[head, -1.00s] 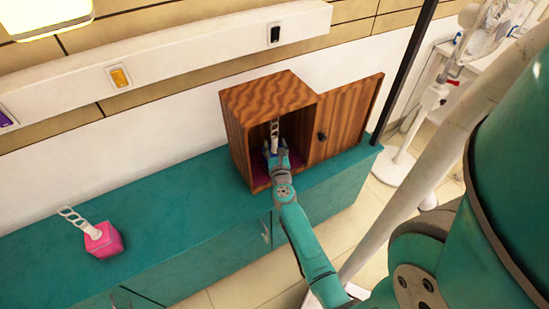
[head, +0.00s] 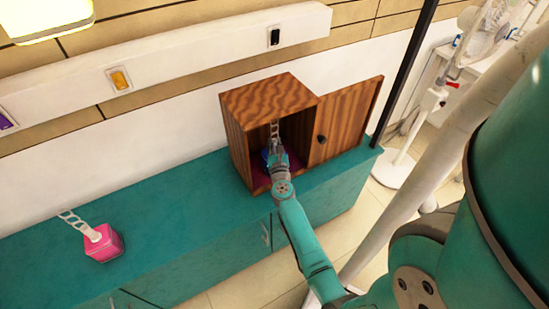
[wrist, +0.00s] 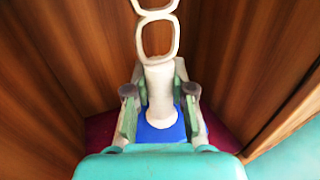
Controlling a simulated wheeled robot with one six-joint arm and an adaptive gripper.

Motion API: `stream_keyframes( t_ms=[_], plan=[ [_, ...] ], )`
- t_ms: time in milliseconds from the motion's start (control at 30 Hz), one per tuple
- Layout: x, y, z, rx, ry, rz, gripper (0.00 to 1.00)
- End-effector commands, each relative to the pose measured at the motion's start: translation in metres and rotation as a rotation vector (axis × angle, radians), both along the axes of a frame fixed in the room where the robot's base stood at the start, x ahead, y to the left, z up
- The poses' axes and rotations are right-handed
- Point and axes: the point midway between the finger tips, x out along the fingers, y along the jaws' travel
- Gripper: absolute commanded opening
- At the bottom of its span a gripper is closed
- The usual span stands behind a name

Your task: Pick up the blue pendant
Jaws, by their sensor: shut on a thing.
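The blue pendant (wrist: 162,134) is inside the small wooden cabinet (head: 270,97). In the wrist view it has a blue body, a white stem (wrist: 160,92) and white chain links (wrist: 157,38) rising from it. My gripper (wrist: 160,105) has a finger on each side of the white stem and is shut on the pendant. In the head view my gripper (head: 276,158) reaches through the open front of the cabinet, with a bit of blue beside it. My gripper hides most of the pendant there.
The cabinet door (head: 345,120) stands open to the right. Wooden walls are close on both sides of my gripper. A pink pendant (head: 103,243) with white links sits on the teal counter (head: 170,215) at the left. The counter between them is clear.

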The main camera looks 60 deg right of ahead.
Motion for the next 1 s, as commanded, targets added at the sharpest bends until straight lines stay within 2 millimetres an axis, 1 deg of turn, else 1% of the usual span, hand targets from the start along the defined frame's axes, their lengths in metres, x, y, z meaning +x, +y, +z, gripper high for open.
stream_keyframes(
  t_ms=[267,700,967,1000],
  plan=[
    [0.0,0.0,0.004,-0.001,-0.002,-0.001,0.0],
    [0.0,0.0,0.028,0.0,-0.003,-0.001,0.0],
    [0.0,0.0,0.037,0.0,-0.003,0.0,0.0],
    [-0.002,0.003,0.036,0.0,0.0,0.0,0.0]
  ],
)
